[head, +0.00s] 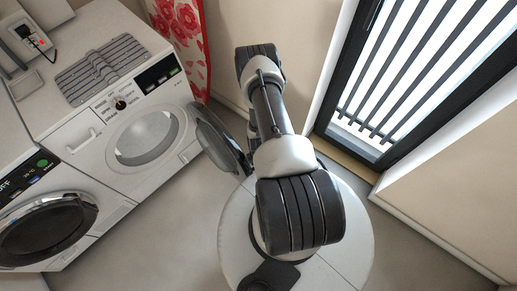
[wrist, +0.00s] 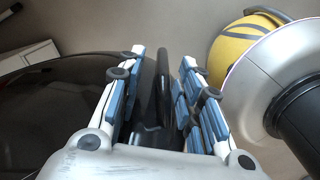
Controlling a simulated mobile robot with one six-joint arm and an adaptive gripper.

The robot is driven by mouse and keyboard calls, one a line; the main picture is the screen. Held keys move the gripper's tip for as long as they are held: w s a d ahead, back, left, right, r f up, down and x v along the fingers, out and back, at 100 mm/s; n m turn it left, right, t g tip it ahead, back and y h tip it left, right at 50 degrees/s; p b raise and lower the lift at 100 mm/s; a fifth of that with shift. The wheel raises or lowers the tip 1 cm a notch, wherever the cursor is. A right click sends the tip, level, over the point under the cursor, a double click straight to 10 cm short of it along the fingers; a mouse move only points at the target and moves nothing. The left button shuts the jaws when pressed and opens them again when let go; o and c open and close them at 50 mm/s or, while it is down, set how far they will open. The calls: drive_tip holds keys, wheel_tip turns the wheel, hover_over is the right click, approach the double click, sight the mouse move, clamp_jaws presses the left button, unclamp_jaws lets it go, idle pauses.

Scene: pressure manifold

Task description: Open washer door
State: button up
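The white washer (head: 97,142) stands at the left in the head view, with its round drum opening (head: 145,136) uncovered. Its round door (head: 220,138) is swung wide out from the front, to the right of the opening. In the wrist view a large dark, glossy round surface, seemingly the door (wrist: 50,105), fills the left side. My gripper (wrist: 163,62) has its two blue-padded fingers apart, with a dark upright strip, perhaps the door's rim or handle, between them. Gaps show beside the strip; contact is unclear. In the head view my arm hides the gripper.
A second machine with a closed dark round door (head: 47,228) stands at the lower left. A red-flowered curtain (head: 184,40) hangs behind. A barred window (head: 420,65) is at the right. Floor before the washer is clear.

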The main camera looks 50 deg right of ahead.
wheel_tip(320, 180, up, 12)
idle(0.5)
idle(0.4)
drive_tip(key=w+a+r+m+t, duration=0.15)
drive_tip(key=w+r, duration=0.25)
drive_tip(key=r, duration=0.6)
drive_tip(key=w+a+r+m, duration=0.2)
drive_tip(key=w+r, duration=0.1)
drive_tip(key=r, duration=0.7)
drive_tip(key=w+a+r+m, duration=0.2)
drive_tip(key=w+r, duration=0.2)
drive_tip(key=r, duration=0.6)
drive_tip(key=s+a+r+m+t, duration=0.1)
drive_tip(key=s+a+r, duration=0.1)
drive_tip(key=a+r, duration=0.35)
drive_tip(key=s+a+r+m+t, duration=0.1)
drive_tip(key=s+a+r+m, duration=0.1)
drive_tip(key=r, duration=0.6)
drive_tip(key=s+a+r+m, duration=0.4)
drive_tip(key=s+a+r, duration=0.2)
drive_tip(key=s+r, duration=0.3)
drive_tip(key=s+t, duration=0.1)
drive_tip(key=s, duration=0.2)
drive_tip(key=shift+s+a, duration=0.2)
